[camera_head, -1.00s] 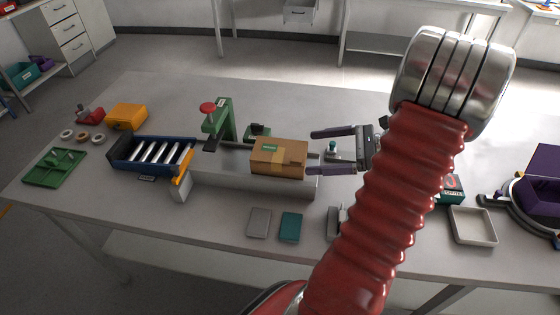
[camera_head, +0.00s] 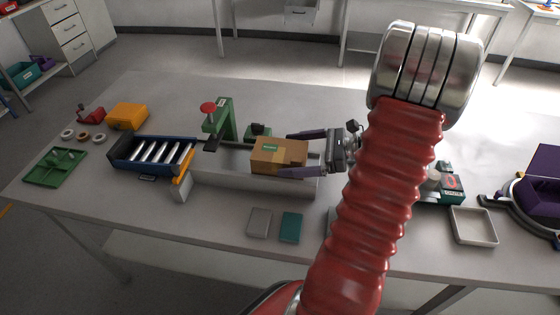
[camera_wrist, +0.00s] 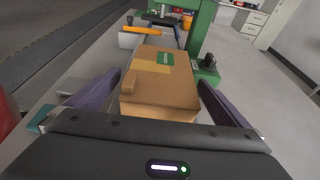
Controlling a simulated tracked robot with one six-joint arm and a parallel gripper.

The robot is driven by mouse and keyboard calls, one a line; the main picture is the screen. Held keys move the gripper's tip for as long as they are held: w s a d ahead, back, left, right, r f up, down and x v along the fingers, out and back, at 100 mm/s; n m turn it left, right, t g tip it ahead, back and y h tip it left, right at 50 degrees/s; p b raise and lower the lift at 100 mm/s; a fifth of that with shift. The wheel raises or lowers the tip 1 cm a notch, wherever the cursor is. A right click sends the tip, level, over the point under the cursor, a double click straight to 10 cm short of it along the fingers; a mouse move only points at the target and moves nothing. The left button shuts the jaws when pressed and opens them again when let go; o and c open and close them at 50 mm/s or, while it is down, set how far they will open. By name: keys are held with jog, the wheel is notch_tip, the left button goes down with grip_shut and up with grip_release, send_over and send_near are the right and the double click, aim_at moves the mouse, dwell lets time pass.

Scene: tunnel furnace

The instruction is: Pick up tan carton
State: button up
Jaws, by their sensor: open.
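The tan carton (camera_head: 277,155), a brown box with a tape strip and a green label, sits on the grey conveyor bed (camera_head: 224,181) at its right end. My gripper (camera_head: 285,153) is open, its two purple fingers reaching left to either side of the carton's right part. In the wrist view the carton (camera_wrist: 160,85) stands between the open fingers (camera_wrist: 158,92), with a gap visible on both sides. My red arm hides part of the table on the right.
A green press with a red knob (camera_head: 222,118) stands behind the bed, left of the carton. An orange gate (camera_head: 182,170) and blue roller tray (camera_head: 150,154) lie further left. Grey and teal plates (camera_head: 291,226) lie in front. A white tray (camera_head: 473,226) is at right.

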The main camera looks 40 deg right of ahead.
aim_at(280, 155)
jog(key=x, duration=0.4)
jog(key=shift+d, duration=0.1)
jog(key=shift+c, duration=0.3)
jog(key=c, duration=1.1)
